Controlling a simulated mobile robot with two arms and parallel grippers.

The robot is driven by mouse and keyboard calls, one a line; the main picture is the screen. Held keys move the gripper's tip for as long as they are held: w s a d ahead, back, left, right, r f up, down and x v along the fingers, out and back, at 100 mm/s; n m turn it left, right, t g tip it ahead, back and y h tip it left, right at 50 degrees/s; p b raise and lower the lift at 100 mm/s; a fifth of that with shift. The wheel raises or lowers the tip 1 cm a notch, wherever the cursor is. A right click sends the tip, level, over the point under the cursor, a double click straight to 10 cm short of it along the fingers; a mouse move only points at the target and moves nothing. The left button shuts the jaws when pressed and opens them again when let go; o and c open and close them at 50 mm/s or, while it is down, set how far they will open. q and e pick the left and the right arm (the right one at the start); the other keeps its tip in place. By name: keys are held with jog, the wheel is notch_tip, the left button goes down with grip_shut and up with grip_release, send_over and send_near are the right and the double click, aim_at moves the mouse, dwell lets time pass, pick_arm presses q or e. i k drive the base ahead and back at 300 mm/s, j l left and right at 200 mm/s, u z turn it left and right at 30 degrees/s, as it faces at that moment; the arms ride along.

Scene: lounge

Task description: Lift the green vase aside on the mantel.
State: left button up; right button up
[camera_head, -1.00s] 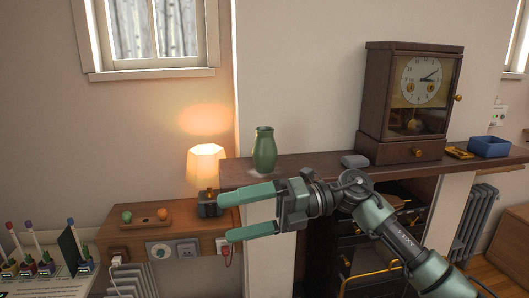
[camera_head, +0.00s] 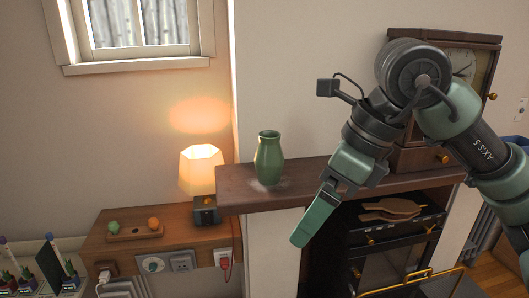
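The green vase (camera_head: 268,160) stands upright near the left end of the dark wooden mantel (camera_head: 305,175). A pale patch shows on the wood around its base. My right gripper (camera_head: 312,225) is to the right of the vase and apart from it, its fingers pointing down and left in front of the mantel's front edge. I see the fingers edge-on, so I cannot tell whether they are open; nothing shows held in them. My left gripper is not in view.
A wooden clock (camera_head: 416,158) stands on the mantel to the right, partly hidden behind my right arm. A lit lamp (camera_head: 201,172) is left of the mantel on a lower wooden shelf (camera_head: 115,250). The mantel between vase and arm looks clear.

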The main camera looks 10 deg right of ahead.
aim_at(269, 158)
jog(key=i, duration=1)
